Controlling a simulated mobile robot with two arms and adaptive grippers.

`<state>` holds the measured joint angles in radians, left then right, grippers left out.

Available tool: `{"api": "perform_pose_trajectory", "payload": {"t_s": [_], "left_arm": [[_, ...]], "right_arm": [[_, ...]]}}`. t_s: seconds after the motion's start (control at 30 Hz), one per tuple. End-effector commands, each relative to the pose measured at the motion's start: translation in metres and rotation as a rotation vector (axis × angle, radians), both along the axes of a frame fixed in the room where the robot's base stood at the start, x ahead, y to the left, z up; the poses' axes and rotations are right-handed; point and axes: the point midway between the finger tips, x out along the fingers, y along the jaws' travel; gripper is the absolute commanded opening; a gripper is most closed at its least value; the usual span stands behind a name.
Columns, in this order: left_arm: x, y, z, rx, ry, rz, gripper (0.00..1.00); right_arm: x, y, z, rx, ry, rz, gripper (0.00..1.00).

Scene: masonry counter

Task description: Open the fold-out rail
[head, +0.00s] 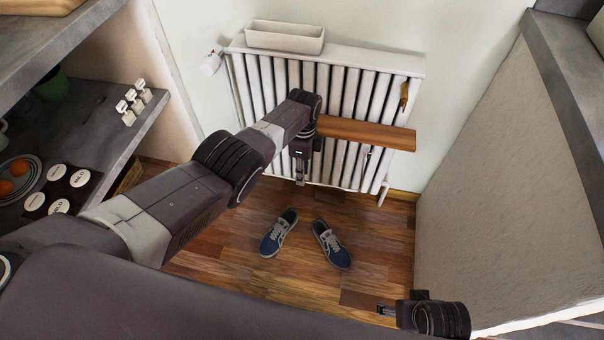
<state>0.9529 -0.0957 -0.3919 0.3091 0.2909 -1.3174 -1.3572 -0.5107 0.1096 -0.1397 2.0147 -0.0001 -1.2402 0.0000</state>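The fold-out rail (368,133) is a brown wooden bar across the front of the white radiator (345,88). Its right end is in clear view near the radiator's right side. Its left end is hidden behind my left wrist. My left gripper (301,178) points down in front of the radiator, at the left part of the rail. I cannot tell whether it touches the rail, and its fingers are too small to read as open or shut. My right gripper (386,310) is low at the bottom right, over the floor, far from the rail; its fingers are also unclear.
A white trough (284,38) sits on top of the radiator. A brass-coloured piece (404,97) hangs at its upper right. Two blue shoes (278,233) (332,245) stand on the wooden floor below. A grey counter (95,125) is at left, a rough pale wall (510,190) at right.

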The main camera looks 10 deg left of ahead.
Motion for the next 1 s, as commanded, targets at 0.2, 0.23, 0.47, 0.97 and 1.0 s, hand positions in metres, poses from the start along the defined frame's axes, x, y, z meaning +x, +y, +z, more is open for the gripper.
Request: {"api": "perform_pose_trajectory", "payload": {"t_s": [0.2,0.23,0.47,0.97,1.0], "left_arm": [[-0.003,-0.001,-0.002,-0.001,0.007,0.0,0.24],[-0.003,-0.001,-0.002,-0.001,0.008,0.0,0.24],[-0.002,-0.001,0.009,-0.003,0.008,0.001,0.24],[0.005,0.0,0.084,-0.002,0.002,0.0,0.24],[0.006,0.0,0.091,-0.002,0.002,0.0,0.24]], "right_arm": [[0.001,0.0,0.001,0.0,-0.004,0.001,0.64],[0.001,0.0,0.001,0.0,-0.004,0.001,0.64],[0.001,0.0,0.0,0.0,-0.002,0.001,0.64],[0.001,0.0,0.0,0.0,-0.001,0.0,0.64],[0.001,0.0,0.0,0.0,-0.001,0.0,0.64]]}}
